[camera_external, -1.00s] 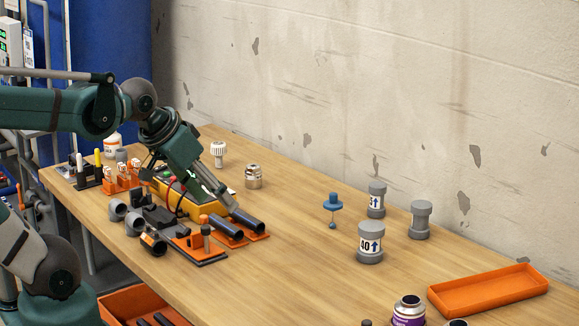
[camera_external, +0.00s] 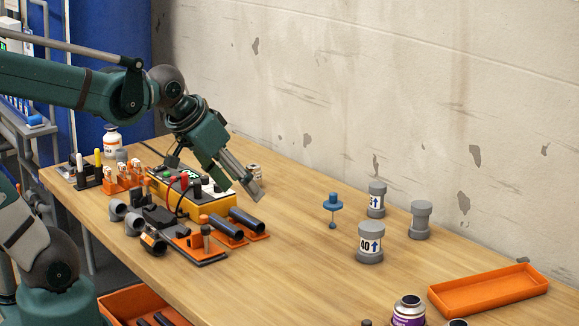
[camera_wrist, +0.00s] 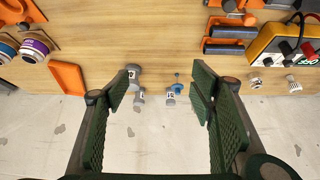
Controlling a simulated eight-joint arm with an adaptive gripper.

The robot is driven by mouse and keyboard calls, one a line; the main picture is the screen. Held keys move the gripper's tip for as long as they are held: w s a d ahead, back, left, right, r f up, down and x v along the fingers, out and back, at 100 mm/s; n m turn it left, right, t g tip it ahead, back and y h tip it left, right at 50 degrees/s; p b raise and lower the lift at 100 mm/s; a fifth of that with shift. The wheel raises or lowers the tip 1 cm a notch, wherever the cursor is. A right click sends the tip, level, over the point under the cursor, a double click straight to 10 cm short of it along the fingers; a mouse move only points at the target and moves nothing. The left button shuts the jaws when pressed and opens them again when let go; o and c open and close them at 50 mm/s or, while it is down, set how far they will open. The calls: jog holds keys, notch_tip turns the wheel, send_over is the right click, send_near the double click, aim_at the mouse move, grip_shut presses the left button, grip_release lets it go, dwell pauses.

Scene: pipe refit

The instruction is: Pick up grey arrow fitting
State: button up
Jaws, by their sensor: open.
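Three grey fittings stand upright on the table, right of my gripper. The back one (camera_external: 376,200) also has an arrow label. The right one (camera_external: 420,220) shows no label from here. In the wrist view the front fitting (camera_wrist: 134,76), the right one (camera_wrist: 140,97) and the back one (camera_wrist: 171,97) appear small and far off between my fingers. My gripper (camera_external: 254,190) is open and empty above the table, left of and apart from them; its spread fingers frame the wrist view (camera_wrist: 160,88).
A blue valve-like part (camera_external: 332,204) stands just left of the fittings. An orange tray (camera_external: 488,290) lies at the right. Black pipes on orange holders (camera_external: 245,221) and a yellow meter (camera_external: 178,203) lie left of my gripper.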

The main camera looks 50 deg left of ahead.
jog(key=w+d+f+m+p, duration=0.1)
jog(key=w+d+p, duration=0.35)
jog(key=w, duration=0.95)
jog(key=h+p, duration=0.1)
jog(key=p, duration=0.2)
send_near(371, 225)
jog(key=w+f, duration=0.1)
jog(key=shift+w+f+m+g, duration=0.3)
jog(key=shift+w+f+m, duration=0.1)
jog(key=shift+f, duration=0.1)
jog(key=shift+x, duration=1.35)
jog(key=shift+b+x, duration=0.9)
jog(key=shift+x, duration=1.65)
jog(key=shift+d, duration=0.1)
jog(key=c, duration=1)
